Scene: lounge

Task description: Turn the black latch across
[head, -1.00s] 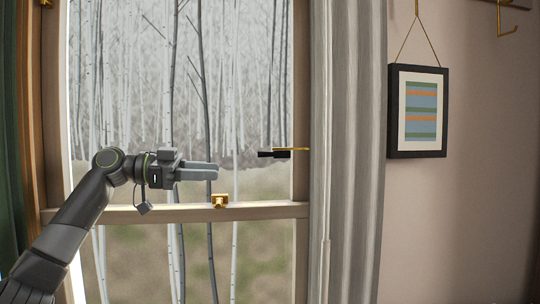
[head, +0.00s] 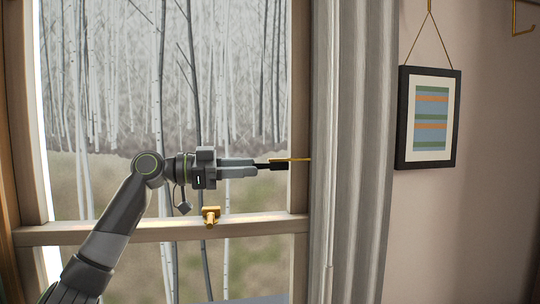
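The black latch (head: 272,167) is a short dark bar at the right side of the window, lying roughly level in the head view. A thin brass strip (head: 292,160) runs beside it to the curtain edge. My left gripper (head: 256,167) points right from the left, its fingertips at the latch's left end. The two fingers lie close together, one above the other. I cannot tell whether they touch or grip the latch. My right gripper is not in view.
A brass catch (head: 210,215) sits on the wooden window rail (head: 150,230), below my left gripper. A grey curtain (head: 350,150) hangs just right of the latch. A framed striped picture (head: 429,118) hangs on the wall further right.

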